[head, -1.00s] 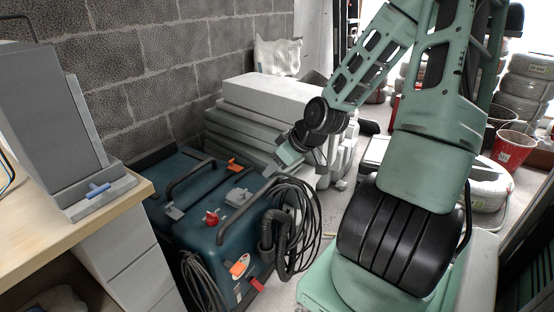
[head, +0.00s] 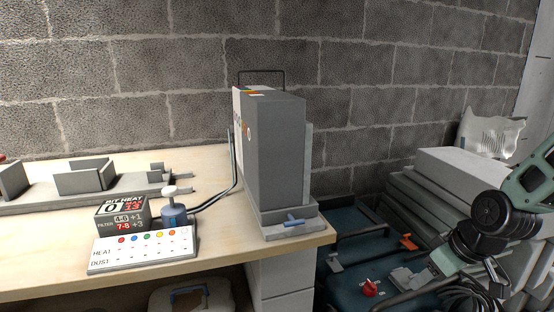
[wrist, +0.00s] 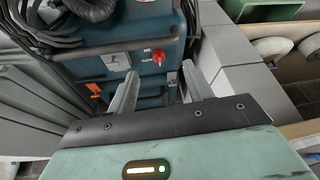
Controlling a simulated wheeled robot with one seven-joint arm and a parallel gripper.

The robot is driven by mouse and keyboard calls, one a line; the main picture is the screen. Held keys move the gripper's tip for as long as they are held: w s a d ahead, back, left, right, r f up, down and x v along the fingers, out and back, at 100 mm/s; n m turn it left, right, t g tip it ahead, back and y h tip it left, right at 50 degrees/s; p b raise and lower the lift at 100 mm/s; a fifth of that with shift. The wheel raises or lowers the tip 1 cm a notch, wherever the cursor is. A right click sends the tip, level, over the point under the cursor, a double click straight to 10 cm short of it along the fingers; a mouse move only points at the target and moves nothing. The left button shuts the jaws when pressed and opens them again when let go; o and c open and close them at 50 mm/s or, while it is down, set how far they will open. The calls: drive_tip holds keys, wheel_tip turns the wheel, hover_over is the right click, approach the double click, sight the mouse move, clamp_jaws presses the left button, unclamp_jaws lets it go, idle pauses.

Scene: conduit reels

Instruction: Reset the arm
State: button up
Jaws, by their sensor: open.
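My gripper (wrist: 160,72) is open, and its two grey fingers stand apart with nothing held between them in the wrist view. Beyond the fingers is a dark blue machine (wrist: 115,62) with a red knob (wrist: 158,57). In the head view my arm enters at the lower right, bent, with its wrist end above the right part of the blue machine (head: 345,218). The fingers are hard to make out in the head view. Whether they touch the machine cannot be told.
A wooden bench (head: 215,265) holds a grey box unit (head: 277,150), a button panel (head: 140,250) and a grey fixture (head: 85,178). Stacked grey slabs (head: 430,195) stand behind the arm. A block wall (head: 180,60) closes the back. Black hoses hang at the machine.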

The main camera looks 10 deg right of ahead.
drive_tip(key=s+a+r+n+g, duration=0.1)
drive_tip(key=s+a+r, duration=0.2)
drive_tip(key=s+a, duration=0.4)
drive_tip(key=s+a+r+n+g+h, duration=0.15)
drive_tip(key=s+a, duration=0.25)
drive_tip(key=a, duration=0.5)
drive_tip(key=s+a+r+n+g, duration=0.2)
drive_tip(key=s+a+r, duration=0.3)
drive_tip(key=a, duration=0.4)
wheel_tip(320, 180, up, 23)
drive_tip(key=s+p, duration=0.1)
drive_tip(key=p, duration=2.3)
